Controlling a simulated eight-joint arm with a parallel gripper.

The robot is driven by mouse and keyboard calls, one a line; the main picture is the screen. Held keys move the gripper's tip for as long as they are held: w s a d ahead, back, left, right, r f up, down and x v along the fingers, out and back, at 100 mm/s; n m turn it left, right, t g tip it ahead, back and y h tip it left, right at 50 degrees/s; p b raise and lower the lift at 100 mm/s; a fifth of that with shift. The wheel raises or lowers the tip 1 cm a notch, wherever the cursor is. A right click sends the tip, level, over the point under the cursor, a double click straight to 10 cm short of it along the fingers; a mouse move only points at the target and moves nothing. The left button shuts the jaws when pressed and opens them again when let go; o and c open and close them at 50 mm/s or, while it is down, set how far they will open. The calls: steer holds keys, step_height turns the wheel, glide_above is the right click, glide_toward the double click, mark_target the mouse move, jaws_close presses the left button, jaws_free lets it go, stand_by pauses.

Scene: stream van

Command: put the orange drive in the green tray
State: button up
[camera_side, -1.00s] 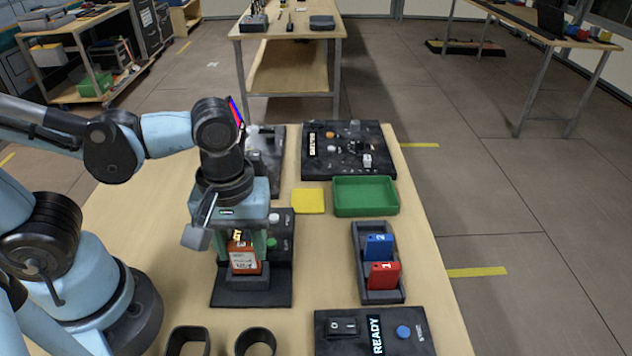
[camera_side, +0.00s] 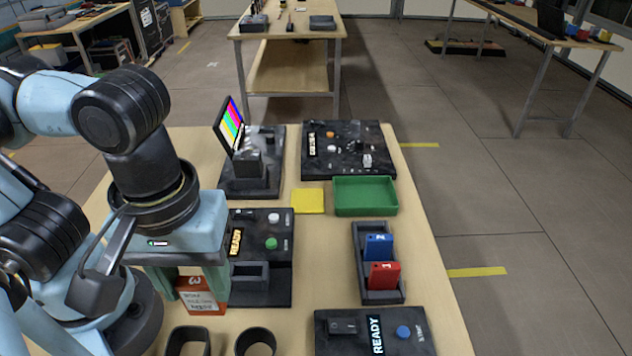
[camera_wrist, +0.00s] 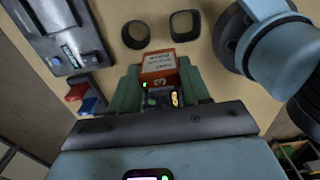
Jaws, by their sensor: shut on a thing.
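The orange drive (camera_side: 201,296), with a white label and a 3, is held between the green fingers of my gripper (camera_side: 200,282) in the side view. It hangs above the left part of the table, left of the black dock. The wrist view also shows the drive (camera_wrist: 158,66) between the fingers of my gripper (camera_wrist: 157,78). The green tray (camera_side: 365,207) lies empty on the right side of the table, far from my gripper.
The dock with a green button (camera_side: 262,293) has an empty slot. A rack (camera_side: 396,292) holds a blue drive (camera_side: 378,247) and a red drive (camera_side: 384,275). A yellow pad (camera_side: 308,200) lies left of the tray. Two dark rings, one here (camera_side: 255,342), stand at the front. A screen (camera_side: 230,124) stands behind.

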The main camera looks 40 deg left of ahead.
steer(key=w+d+r+n, duration=0.2)
steer(key=w+d, duration=0.1)
steer(key=w, duration=0.4)
steer(key=w+d+r+n, duration=0.2)
steer(key=w+n, duration=0.1)
steer(key=w, duration=0.4)
steer(key=n, duration=0.4)
glide_above(364, 199)
step_height(364, 199, down, 11)
steer(key=shift+f, duration=2.1)
steer(key=shift+f, duration=0.1)
steer(key=o, duration=1.2)
